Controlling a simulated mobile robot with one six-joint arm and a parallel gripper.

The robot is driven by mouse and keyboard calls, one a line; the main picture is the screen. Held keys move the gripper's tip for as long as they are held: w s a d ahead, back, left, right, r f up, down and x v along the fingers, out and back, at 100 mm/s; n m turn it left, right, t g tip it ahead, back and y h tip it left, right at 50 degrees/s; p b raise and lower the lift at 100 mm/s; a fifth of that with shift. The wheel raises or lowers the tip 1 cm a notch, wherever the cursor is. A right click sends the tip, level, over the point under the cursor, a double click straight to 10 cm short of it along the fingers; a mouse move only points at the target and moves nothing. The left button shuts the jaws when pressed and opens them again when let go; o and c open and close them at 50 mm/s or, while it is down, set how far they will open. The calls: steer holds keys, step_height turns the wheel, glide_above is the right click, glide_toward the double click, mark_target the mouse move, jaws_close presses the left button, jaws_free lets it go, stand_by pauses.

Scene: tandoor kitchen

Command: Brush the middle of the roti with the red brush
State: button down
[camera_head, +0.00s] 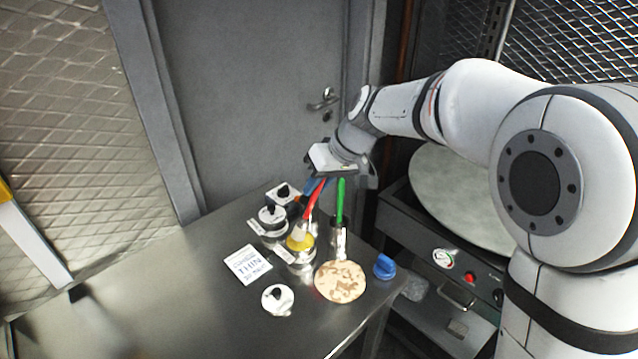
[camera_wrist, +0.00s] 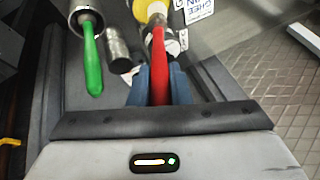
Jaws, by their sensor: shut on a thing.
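The red brush (camera_head: 313,201) is held with its handle up and its head down at the yellow-topped pot (camera_head: 300,243). I cannot tell whether the bristles are in the yellow or just above it. My gripper (camera_wrist: 161,80) is shut on the red handle, which shows between its blue fingers in the wrist view (camera_wrist: 159,58). The gripper is above the pot, behind the roti in the head view. The roti (camera_head: 341,282), round and pale with brown patches, lies flat near the table's front right edge, apart from the brush.
A green brush (camera_head: 340,203) stands in a metal cup (camera_head: 338,240) just right of the pot. A blue object (camera_head: 385,266) sits right of the roti. Lidded tins (camera_head: 271,216), a printed card (camera_head: 248,265) and a white knobbed lid (camera_head: 278,299) are left. The table's left is clear.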

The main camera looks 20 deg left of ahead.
steer(key=shift+f+b, duration=0.65)
steer(key=shift+b, duration=0.15)
stand_by(1.9)
steer(key=shift+r, duration=0.1)
steer(key=shift+r+p, duration=2.1)
steer(key=shift+r, duration=1.35)
